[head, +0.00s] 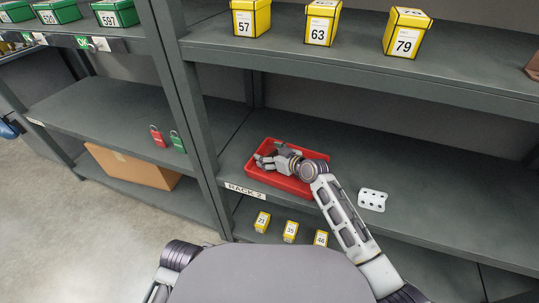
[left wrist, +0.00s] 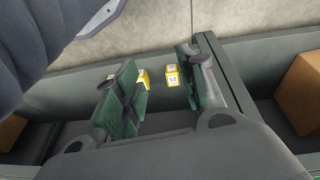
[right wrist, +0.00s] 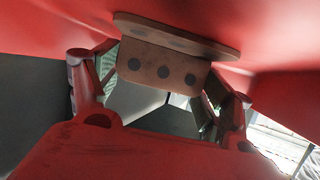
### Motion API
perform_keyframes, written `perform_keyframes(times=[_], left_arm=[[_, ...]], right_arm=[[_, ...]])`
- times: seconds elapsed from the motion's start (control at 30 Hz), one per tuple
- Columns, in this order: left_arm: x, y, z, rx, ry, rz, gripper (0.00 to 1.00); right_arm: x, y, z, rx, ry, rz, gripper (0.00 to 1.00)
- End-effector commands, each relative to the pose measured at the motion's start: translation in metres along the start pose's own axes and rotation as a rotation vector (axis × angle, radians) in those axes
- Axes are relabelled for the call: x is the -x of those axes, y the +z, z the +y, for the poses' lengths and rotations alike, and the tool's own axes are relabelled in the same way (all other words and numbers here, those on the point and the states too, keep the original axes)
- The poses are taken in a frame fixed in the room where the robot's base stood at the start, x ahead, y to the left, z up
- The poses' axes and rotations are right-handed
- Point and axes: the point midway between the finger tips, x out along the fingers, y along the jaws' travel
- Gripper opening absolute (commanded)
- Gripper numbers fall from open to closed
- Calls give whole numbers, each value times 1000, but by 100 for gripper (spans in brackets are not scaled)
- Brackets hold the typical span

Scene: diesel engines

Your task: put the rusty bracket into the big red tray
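The big red tray (head: 318,186) sits on the middle shelf of the rack, near its front edge. My right gripper (head: 262,161) reaches down into its left part. In the right wrist view the rusty bracket (right wrist: 160,72), brown with several dark holes, spans between the fingers of my right gripper (right wrist: 162,88). Both fingers appear to touch its ends, with red tray surfaces around it. In the head view the hand hides the bracket. My left gripper (left wrist: 160,95) is open and empty, seen in its wrist view.
A pale plate with holes (head: 373,200) lies right of the tray. Yellow boxes (head: 321,23) stand on the shelf above, small yellow boxes (head: 290,231) below. Red (head: 158,136) and green (head: 177,141) padlocks and a cardboard box (head: 131,168) are left. The shelf's right part is free.

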Motion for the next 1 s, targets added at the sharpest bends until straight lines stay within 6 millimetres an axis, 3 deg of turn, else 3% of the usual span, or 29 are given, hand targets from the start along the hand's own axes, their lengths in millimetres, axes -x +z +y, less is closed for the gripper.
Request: perform_keyframes(times=[0.03,0.17,0.7,1.0], left_arm=[[1,-1,0,0,0,2,40],[2,-2,0,0,0,5,40],[4,-2,0,0,-1,6,40],[-4,2,-2,1,-6,-11,40]], right_arm=[[0,0,0,0,0,-1,85],[0,0,0,0,0,-1,100],[2,-3,0,0,0,-1,100],[26,-3,0,1,1,-2,100]])
